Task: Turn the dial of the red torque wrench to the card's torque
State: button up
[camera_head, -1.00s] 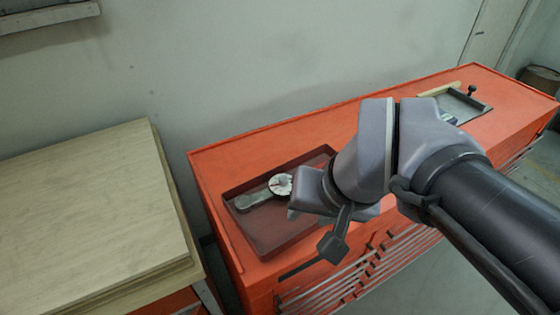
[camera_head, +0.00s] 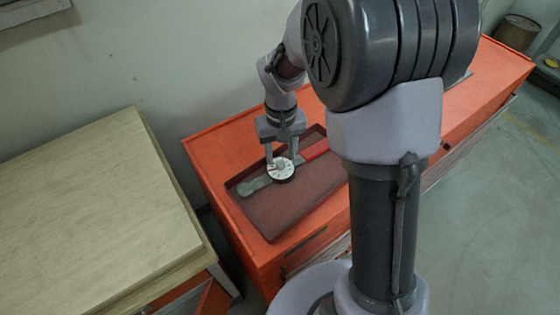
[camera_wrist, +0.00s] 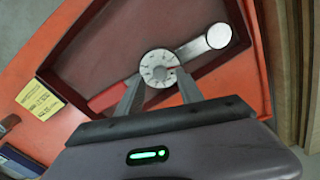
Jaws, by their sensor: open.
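The torque wrench lies in a dark red tray (camera_head: 285,222), with a red handle (camera_head: 316,151), a grey head (camera_head: 254,187) and a round white dial (camera_head: 282,169). The dial also shows in the wrist view (camera_wrist: 159,64), marked around its face; its numbers are too small to read. My gripper (camera_head: 283,163) points down over the dial. In the wrist view its open fingers (camera_wrist: 159,76) stand on either side of the dial's near part; whether they touch it I cannot tell. A yellow card (camera_wrist: 40,99) lies on the orange top beside the tray; its print is unreadable.
The tray's raised walls surround the wrench. The tray sits on an orange cabinet (camera_head: 208,150). A wooden-topped table (camera_head: 90,210) stands to the left, with a gap between. My arm hides the cabinet's middle in the head view.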

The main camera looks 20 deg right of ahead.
aim_at(281, 165)
jog(key=shift+f, duration=1.45)
grip_shut()
